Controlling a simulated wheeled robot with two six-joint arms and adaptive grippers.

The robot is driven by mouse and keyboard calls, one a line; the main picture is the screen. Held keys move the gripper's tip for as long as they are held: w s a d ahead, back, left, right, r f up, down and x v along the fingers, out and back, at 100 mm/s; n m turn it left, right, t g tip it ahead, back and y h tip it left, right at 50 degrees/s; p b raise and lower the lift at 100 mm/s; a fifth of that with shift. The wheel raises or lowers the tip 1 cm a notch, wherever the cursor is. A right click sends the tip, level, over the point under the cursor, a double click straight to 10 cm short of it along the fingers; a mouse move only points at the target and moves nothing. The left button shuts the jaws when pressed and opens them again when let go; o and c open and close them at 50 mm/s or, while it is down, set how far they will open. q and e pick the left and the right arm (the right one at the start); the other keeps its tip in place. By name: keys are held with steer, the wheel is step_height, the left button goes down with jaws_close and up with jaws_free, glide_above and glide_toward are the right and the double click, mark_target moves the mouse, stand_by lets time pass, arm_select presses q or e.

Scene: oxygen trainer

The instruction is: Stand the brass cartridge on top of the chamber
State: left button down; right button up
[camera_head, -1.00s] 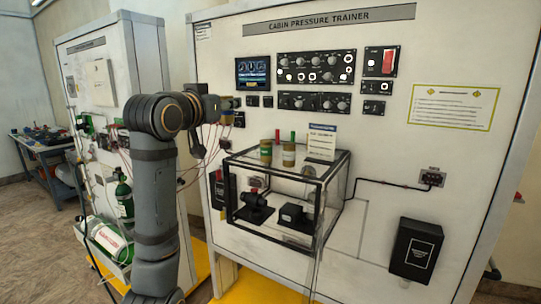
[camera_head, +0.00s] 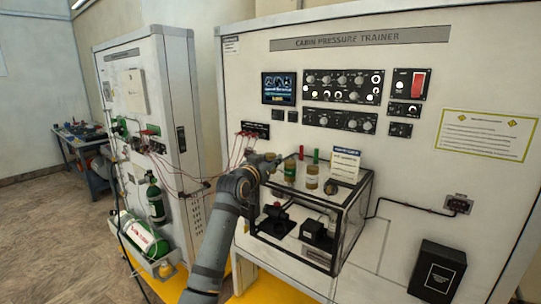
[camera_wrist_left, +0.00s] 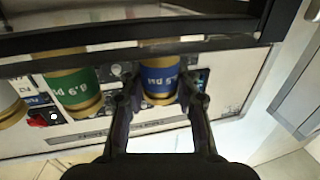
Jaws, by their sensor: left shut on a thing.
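The brass cartridge with a blue band (camera_wrist_left: 160,78) sits between the fingers of my left gripper (camera_wrist_left: 158,98), which is shut on it. In the head view my left gripper (camera_head: 272,159) is at the left end of the chamber's top, and the held cartridge is mostly hidden there. The clear, black-framed chamber (camera_head: 345,222) stands against the panel. The cartridge is close to the chamber's frame edge; I cannot tell whether it touches the top. My right gripper is out of view.
A green-banded cartridge (camera_head: 290,170) and a pale-banded cartridge (camera_head: 312,177) stand on the chamber top, right of my gripper. A white card (camera_head: 345,165) stands behind them. Thin red cables (camera_head: 236,153) run behind my arm.

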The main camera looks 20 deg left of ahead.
arm_select(q)
steer(key=shift+f, duration=0.1)
steer(key=shift+s+a, duration=0.15)
steer(key=shift+s, duration=0.05)
steer(key=shift+f, duration=0.2)
steer(key=c, duration=1)
jaws_free()
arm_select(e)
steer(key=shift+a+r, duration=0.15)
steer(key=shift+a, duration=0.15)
